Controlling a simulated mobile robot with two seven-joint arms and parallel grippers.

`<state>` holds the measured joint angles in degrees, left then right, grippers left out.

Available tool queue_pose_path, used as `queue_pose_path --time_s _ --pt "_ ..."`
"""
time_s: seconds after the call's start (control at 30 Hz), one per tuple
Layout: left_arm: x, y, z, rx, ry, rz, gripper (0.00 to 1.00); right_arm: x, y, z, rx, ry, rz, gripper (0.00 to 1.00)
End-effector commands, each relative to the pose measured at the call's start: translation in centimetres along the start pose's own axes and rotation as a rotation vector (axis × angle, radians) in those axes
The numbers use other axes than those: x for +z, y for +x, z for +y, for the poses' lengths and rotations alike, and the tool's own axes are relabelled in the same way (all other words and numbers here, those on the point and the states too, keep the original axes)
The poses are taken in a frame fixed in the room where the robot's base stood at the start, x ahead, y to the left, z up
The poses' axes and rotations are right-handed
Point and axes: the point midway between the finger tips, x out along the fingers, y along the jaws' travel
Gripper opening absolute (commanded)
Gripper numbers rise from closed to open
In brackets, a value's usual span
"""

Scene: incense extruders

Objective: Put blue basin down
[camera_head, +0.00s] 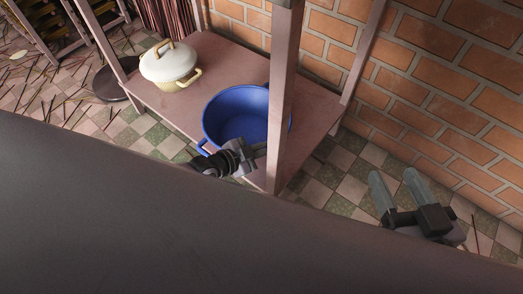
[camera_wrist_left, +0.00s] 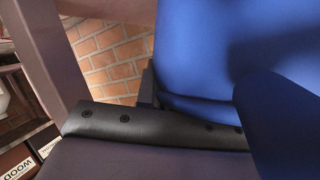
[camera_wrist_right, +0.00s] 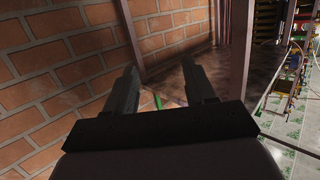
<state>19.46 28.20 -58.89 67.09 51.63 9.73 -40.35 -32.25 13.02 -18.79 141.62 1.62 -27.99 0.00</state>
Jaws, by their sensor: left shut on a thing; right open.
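The blue basin (camera_head: 240,112) is over the right part of a low reddish-brown shelf (camera_head: 205,62), behind the front post; I cannot tell whether its base touches the board. My left gripper (camera_head: 254,152) is at the basin's near side, shut on its rim. In the left wrist view the basin (camera_wrist_left: 205,50) fills the right side, close up, and hides most of the fingers. My right gripper (camera_head: 396,186) is open and empty, out to the right over the tiled floor, away from the basin. It also shows in the right wrist view (camera_wrist_right: 162,88).
A cream lidded pot (camera_head: 169,65) stands on the shelf left of the basin. The shelf's front post (camera_head: 283,95) rises right beside the basin. A brick wall (camera_head: 440,85) stands behind and to the right. Thin sticks (camera_head: 70,90) litter the floor at left.

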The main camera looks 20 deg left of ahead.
Motion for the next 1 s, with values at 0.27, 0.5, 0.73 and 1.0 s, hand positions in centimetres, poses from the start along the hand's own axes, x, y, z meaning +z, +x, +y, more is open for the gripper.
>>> queue_pose_path --time_s 0.27,0.5,0.73,1.0 --pt "-0.1 0.1 -0.1 -0.002 0.003 0.003 0.00 -0.1 0.0 0.0 0.000 0.000 0.000 0.55" --pt "0.1 0.1 0.0 0.000 0.000 0.000 0.33 -0.1 0.0 0.0 0.000 0.000 0.000 0.55" --pt "0.0 0.0 0.0 -0.001 0.000 0.000 0.33 -0.1 0.0 0.0 0.000 0.000 0.000 0.55" --pt "-0.4 -3.7 -0.3 0.002 0.000 -0.004 0.33 -0.4 0.8 -0.7 -0.031 0.087 -0.058 0.55"
